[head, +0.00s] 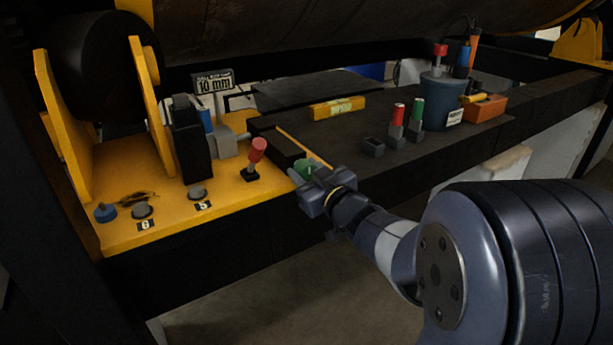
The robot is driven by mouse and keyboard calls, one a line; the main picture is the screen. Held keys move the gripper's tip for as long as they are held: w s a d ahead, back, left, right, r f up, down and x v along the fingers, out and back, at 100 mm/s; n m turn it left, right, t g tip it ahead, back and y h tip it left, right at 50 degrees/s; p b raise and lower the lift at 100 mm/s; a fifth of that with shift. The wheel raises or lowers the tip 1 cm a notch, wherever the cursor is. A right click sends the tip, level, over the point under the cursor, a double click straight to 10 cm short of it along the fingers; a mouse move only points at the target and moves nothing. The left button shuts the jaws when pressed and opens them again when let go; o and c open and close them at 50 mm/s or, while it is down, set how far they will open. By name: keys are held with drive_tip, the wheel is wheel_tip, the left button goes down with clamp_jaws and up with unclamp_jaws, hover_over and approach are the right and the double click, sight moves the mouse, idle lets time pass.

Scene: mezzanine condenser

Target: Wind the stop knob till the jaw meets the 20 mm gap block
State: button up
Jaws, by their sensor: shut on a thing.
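My gripper (308,182) is at the right end of the yellow plate, shut on a green round-topped thing (304,167). The fingers hide its lower part, and I cannot tell whether it is a knob or a block handle. Left of it, a red-handled piece (257,150) stands on the plate on a dark base. Behind are a grey block with a short rod (226,142), a blue-capped part (206,121) and a tall black block (191,150). I cannot tell which is the jaw. The sign (212,83) behind reads 10 mm, not 20 mm.
A black roller (105,75) with yellow brackets is left.

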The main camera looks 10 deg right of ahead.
drive_tip(key=o, duration=1)
drive_tip(key=shift+s, duration=0.1)
drive_tip(key=b+v, duration=0.1)
drive_tip(key=v, duration=0.9)
drive_tip(key=shift+s, duration=0.3)
drive_tip(key=shift+w, duration=0.15)
